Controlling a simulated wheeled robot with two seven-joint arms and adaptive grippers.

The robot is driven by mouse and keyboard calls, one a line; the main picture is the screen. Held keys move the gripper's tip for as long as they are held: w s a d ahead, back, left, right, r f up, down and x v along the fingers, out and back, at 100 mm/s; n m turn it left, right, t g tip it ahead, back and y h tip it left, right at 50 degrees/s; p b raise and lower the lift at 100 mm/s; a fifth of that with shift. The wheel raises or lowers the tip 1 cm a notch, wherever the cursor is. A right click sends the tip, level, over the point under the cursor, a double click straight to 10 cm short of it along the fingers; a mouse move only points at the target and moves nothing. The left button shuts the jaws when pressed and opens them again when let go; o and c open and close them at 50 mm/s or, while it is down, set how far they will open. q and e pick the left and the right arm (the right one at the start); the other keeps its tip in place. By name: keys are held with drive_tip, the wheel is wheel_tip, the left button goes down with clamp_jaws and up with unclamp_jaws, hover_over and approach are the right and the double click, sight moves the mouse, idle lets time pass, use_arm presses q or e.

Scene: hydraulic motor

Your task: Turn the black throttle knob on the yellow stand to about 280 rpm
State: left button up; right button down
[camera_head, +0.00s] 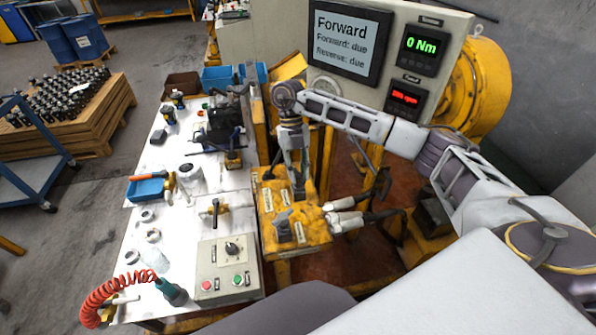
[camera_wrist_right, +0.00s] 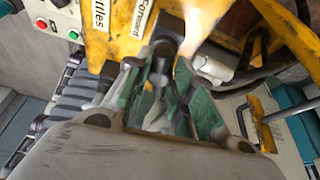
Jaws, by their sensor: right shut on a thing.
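The yellow stand (camera_head: 318,240) stands right of the white bench, with labels and a grey-black lever (camera_head: 283,228) on its top. My right gripper (camera_head: 298,190) reaches down onto the far part of this top, and its fingers are shut. The wrist view shows its green-padded fingers (camera_wrist_right: 160,85) closed around a dark knob (camera_wrist_right: 164,46), beside labels reading "Forward" and partly "ttles". The knob is mostly hidden by the fingers in the head view. The red rpm readout (camera_head: 404,98) is lit, but too small to read surely. My left gripper is not in view.
The display panel (camera_head: 455,25) shows "Forward" and a green "0 Nm". A grey control box (camera_head: 222,262) with a dial and two buttons sits near the stand's left. The white bench (camera_head: 170,225) holds tools and a coiled red hose (camera_head: 100,290). Hose fittings (camera_head: 345,215) stick out right of the stand.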

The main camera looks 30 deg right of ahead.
drive_tip(key=c, duration=1.2)
unclamp_jaws()
drive_tip(key=shift+o, duration=0.2)
drive_tip(key=v, duration=1.2)
drive_tip(key=shift+c, duration=0.2)
